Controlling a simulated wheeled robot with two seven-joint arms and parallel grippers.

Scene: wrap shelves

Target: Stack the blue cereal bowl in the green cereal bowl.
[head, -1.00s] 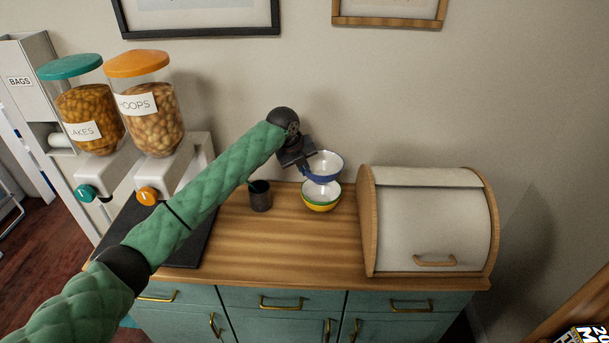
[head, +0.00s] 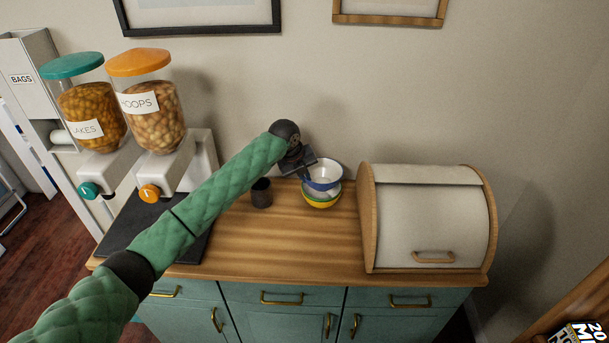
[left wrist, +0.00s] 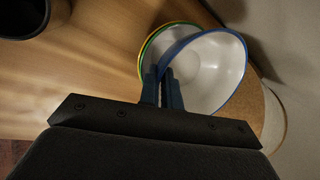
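The blue cereal bowl (head: 323,184), white inside with a blue rim, is right over the green-rimmed bowl (head: 321,200) on the counter. The green bowl has yellow showing below its rim; I cannot tell whether that is a second bowl. My left gripper (head: 309,174) is shut on the left edge of the blue bowl. In the left wrist view the fingers (left wrist: 163,88) pinch the rim of the blue bowl (left wrist: 215,70), which is tilted and overlaps the green bowl (left wrist: 164,48). Whether the bowls touch is hidden. My right gripper is not in view.
A dark cup (head: 261,192) stands just left of the bowls. A bread bin (head: 430,220) stands to the right. Two cereal dispensers (head: 152,115) stand at the left by a dark mat (head: 185,246). The wall is close behind; the front counter is clear.

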